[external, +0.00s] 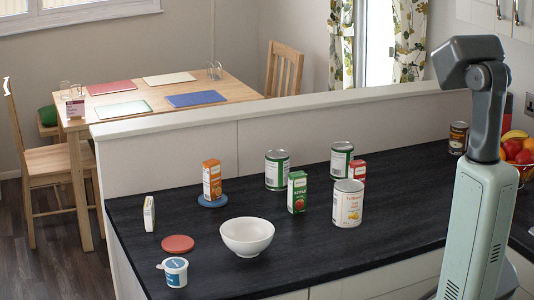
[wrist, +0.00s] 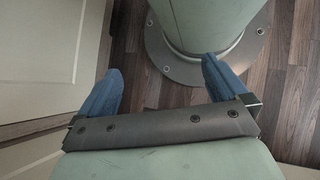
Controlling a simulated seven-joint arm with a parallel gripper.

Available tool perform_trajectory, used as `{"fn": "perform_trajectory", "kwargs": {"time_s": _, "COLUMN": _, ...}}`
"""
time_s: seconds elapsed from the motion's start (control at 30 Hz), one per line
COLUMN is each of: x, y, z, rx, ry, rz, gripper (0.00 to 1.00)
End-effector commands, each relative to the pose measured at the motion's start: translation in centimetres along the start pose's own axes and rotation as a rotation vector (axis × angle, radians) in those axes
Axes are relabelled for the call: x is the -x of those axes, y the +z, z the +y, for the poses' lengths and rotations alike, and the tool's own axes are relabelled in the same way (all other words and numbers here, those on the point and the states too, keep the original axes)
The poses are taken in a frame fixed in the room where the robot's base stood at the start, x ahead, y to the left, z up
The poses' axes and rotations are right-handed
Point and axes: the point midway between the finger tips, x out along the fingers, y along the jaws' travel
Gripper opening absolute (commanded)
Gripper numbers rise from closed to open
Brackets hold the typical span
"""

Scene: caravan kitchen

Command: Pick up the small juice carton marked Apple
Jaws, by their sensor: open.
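A small green carton (external: 297,193) with a red fruit picture stands upright on the dark worktop (external: 330,268); its lettering is too small to read surely, but it fits the Apple one. An orange carton (external: 212,180) stands on a blue disc to its left. A red carton (external: 358,168) is partly hidden behind a pale can. My gripper (wrist: 163,76) shows in the wrist view, its two blue fingers apart with nothing between them. It points down at the floor and my base, away from the cartons. The external view does not show it.
A pale labelled can (external: 348,204) stands close right of the green carton. Green-labelled cans (external: 277,171) (external: 341,160) stand behind. A white bowl (external: 247,237) is at front left. A low wall (external: 290,108) backs the worktop. The worktop's front right is clear.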

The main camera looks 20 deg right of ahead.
Motion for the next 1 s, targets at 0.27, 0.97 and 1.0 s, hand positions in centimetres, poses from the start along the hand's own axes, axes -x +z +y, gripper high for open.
{"fn": "perform_trajectory", "kwargs": {"time_s": 0.27, "x": 0.0, "y": -1.3, "z": -2.0, "rx": -0.135, "ry": -0.256, "rz": 0.083, "gripper": 1.00}}
{"fn": "perform_trajectory", "kwargs": {"time_s": 0.97, "x": 0.4, "y": -2.2, "z": -3.0, "rx": -0.164, "ry": -0.296, "rz": 0.113, "gripper": 0.81}}
{"fn": "perform_trajectory", "kwargs": {"time_s": 1.0, "x": 0.6, "y": -2.5, "z": -3.4, "rx": -0.171, "ry": -0.299, "rz": 0.122, "gripper": 0.81}}
